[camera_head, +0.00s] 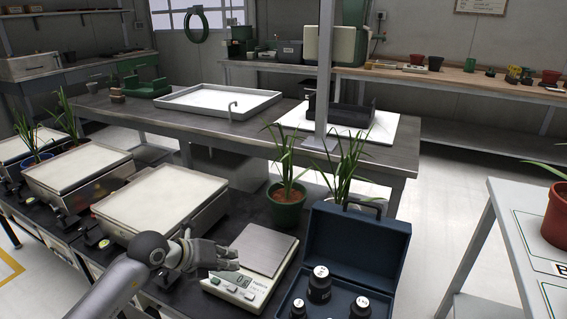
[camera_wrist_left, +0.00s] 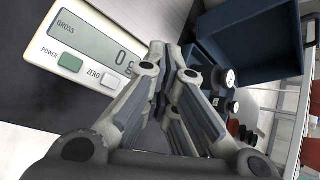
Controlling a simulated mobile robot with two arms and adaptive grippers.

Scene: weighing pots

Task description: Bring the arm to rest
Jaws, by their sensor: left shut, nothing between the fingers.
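My left gripper (camera_head: 226,259) is shut and empty. In the head view it hovers over the near left part of the small bench scale (camera_head: 252,270), close to its display. In the left wrist view the closed fingers (camera_wrist_left: 168,50) fill the middle, with the scale's display (camera_wrist_left: 85,45) at the upper left reading 0 g. The scale's grey plate (camera_head: 262,247) is bare. My left arm (camera_head: 125,272) comes in from the lower left. My right gripper does not show in either view.
An open blue case (camera_head: 357,245) with several black weights (camera_head: 319,284) stands right of the scale. Potted plants (camera_head: 287,207) stand behind it. Larger scales (camera_head: 160,200) line the bench at left. A white-topped table (camera_head: 540,225) is at the right, with floor between.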

